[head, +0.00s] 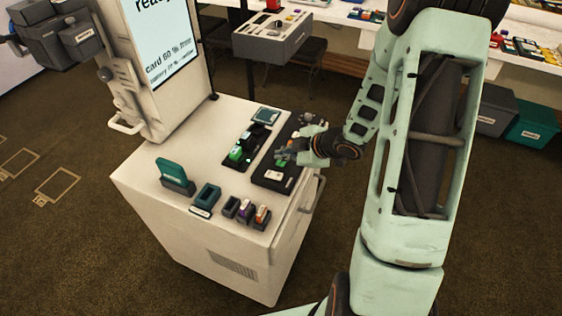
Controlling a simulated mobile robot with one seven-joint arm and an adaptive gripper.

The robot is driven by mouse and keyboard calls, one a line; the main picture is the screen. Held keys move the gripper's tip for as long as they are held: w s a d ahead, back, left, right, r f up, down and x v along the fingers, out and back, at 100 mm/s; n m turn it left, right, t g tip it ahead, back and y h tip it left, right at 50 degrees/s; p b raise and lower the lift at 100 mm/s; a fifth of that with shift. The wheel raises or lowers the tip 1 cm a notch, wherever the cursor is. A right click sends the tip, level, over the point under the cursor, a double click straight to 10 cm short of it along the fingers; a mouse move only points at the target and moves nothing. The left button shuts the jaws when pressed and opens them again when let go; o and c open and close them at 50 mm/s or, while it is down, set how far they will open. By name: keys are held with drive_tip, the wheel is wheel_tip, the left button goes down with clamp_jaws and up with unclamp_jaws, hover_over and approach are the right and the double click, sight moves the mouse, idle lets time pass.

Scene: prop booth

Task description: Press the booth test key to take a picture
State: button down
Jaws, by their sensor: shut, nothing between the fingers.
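A white booth cabinet (140,188) stands at the middle left, with dark devices on its top. A long dark panel (265,178) lies near the cabinet's right edge, with a white label and small coloured parts. A bright green piece (236,153) sits on the dark unit to its left. My gripper (283,156) is shut and empty over the middle of the panel. It hides part of the panel. I cannot tell whether its fingertips touch a key, nor which key is the test key. The lit screen (160,40) shows "ready", "card 60 %" and a battery line.
A green upright holder (173,172), a small dark tray (206,198) and several small blocks (245,211) stand along the cabinet's front. A grey control box (272,38) stands behind. Long white tables (520,55) and bins (535,125) lie at the right.

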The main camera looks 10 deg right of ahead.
sight(283, 163)
drive_tip(key=shift+f, duration=0.15)
drive_tip(key=shift+f+b, duration=0.3)
drive_tip(key=shift+b, duration=0.05)
drive_tip(key=shift+f+b, duration=0.3)
drive_tip(key=shift+f, duration=0.05)
idle(0.8)
drive_tip(key=shift+r, duration=0.1)
drive_tip(key=shift+r+p, duration=0.75)
drive_tip(key=shift+p, duration=0.1)
wheel_tip(283, 163, up, 5)
drive_tip(key=p, duration=0.4)
drive_tip(key=shift+p, duration=0.4)
drive_tip(key=shift+d, duration=0.1)
idle(0.3)
